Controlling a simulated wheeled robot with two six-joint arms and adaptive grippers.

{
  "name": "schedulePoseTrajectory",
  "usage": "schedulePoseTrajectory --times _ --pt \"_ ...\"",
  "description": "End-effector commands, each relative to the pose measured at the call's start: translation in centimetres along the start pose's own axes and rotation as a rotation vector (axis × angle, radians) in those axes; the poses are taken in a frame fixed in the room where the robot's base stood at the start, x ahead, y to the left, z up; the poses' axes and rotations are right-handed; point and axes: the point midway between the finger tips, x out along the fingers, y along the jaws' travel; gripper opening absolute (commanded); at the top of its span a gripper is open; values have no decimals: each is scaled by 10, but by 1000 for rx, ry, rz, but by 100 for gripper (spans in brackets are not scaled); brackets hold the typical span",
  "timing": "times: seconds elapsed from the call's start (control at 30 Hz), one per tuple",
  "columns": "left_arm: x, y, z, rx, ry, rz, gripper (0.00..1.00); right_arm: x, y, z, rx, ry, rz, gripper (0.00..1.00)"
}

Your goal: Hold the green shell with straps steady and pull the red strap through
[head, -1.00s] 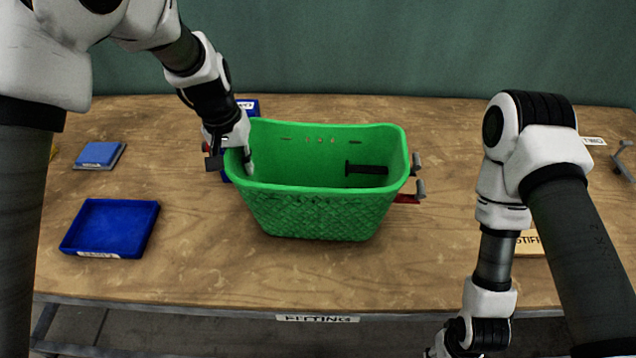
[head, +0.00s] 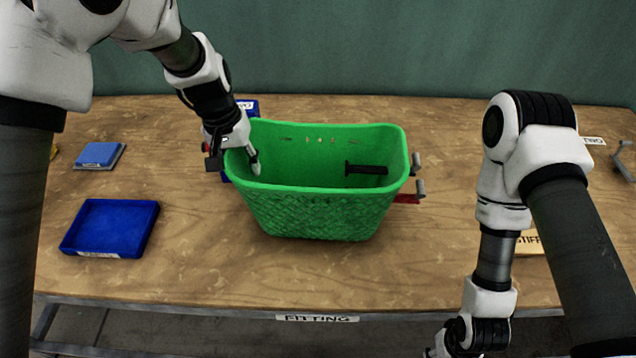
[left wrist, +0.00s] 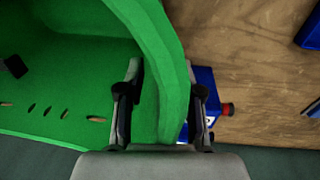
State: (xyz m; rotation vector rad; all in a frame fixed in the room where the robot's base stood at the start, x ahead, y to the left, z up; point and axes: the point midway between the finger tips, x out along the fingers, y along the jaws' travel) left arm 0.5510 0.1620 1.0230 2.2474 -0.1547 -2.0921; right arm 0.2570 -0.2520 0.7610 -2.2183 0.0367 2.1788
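The green shell (head: 318,212) stands upright on the table, its open top facing up. It also shows in the left wrist view (left wrist: 90,50). My left gripper (head: 238,168) is at its left rim, one finger inside the wall and one outside. In the left wrist view the fingers (left wrist: 163,80) stand apart on either side of the wall, seemingly open. A short red piece (head: 407,198), perhaps the red strap, sticks out at the shell's lower right. A black bar (head: 367,169) shows inside. My right gripper is mostly cut off at the bottom edge; its fingers are unclear.
Grey pegs (head: 420,188) stand at the shell's right side. A blue tray (head: 108,228) and a blue pad (head: 98,154) lie left. A blue block with a red knob (left wrist: 202,85) is close outside my left gripper. The table in front of the shell is clear.

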Motion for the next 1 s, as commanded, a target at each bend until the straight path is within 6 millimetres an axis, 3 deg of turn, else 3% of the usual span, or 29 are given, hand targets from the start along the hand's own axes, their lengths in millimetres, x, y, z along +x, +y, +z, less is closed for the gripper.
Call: schedulePoseTrajectory --times 0.03,0.27,0.37,0.7,1.0 --pt "32 -4 22 -9 -69 -6 36 8 0 0 0 0 0 40" --pt "19 -3 22 -7 -61 -7 36 8 0 0 0 0 0 40" --pt "-3 -3 21 -6 -49 -6 36 8 0 0 0 0 0 40" --pt "-104 -1 18 0 5 1 36 4 0 0 0 0 0 40" --pt "-140 0 18 2 19 2 36 3 0 0 0 0 0 40"
